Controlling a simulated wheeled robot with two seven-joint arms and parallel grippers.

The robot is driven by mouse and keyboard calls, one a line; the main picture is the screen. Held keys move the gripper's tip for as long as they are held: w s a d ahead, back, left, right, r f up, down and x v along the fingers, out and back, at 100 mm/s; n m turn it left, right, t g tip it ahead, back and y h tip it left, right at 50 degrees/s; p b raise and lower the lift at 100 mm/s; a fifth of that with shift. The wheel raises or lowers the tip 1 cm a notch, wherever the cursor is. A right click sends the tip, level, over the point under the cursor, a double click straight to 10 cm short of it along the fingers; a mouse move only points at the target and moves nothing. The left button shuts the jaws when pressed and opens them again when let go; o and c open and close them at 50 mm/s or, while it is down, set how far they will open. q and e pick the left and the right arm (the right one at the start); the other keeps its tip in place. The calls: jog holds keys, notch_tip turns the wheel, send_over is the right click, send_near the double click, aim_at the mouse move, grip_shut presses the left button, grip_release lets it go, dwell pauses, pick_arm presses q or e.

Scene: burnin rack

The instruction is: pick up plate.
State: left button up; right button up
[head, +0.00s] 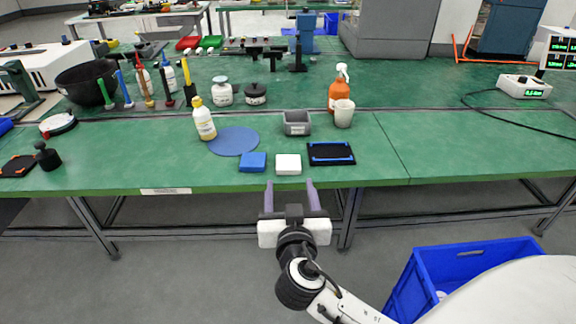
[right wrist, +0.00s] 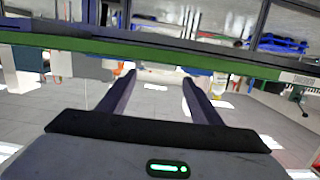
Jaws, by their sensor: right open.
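No dinner plate is plain to see. A flat round blue disc (head: 234,141) lies on the green table, and a flat black rectangular piece with blue strips (head: 331,153) lies near the front edge; I cannot tell which one is the plate. My right gripper (head: 290,185) is open and empty, in front of the table's front edge, pointing toward it, apart from both pieces. The right wrist view shows its two fingers (right wrist: 160,82) spread with nothing between them, and the green table edge beyond. My left gripper is not in view.
A blue block (head: 252,162) and a white block (head: 288,164) lie near the front edge, beyond my right gripper. Behind them stand a grey bin (head: 297,122), a white cup (head: 343,113), an orange spray bottle (head: 337,95) and a yellowish bottle (head: 204,121). The table's right side is mostly clear.

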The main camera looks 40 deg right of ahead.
aim_at(289, 165)
jog(key=x, duration=0.3)
jog(key=shift+w+d, duration=0.2)
jog(key=shift+w, duration=0.1)
jog(key=x, duration=0.1)
jog(key=p+x, duration=0.1)
jog(key=x, duration=0.2)
jog(key=shift+w+d+r, duration=0.25)
jog(key=shift+w+d, duration=0.05)
jog(key=shift+w+d+f, duration=0.15)
jog(key=shift+w+d, duration=0.05)
jog(key=shift+w, duration=0.05)
jog(key=shift+c, duration=0.4)
jog(key=c, duration=0.8)
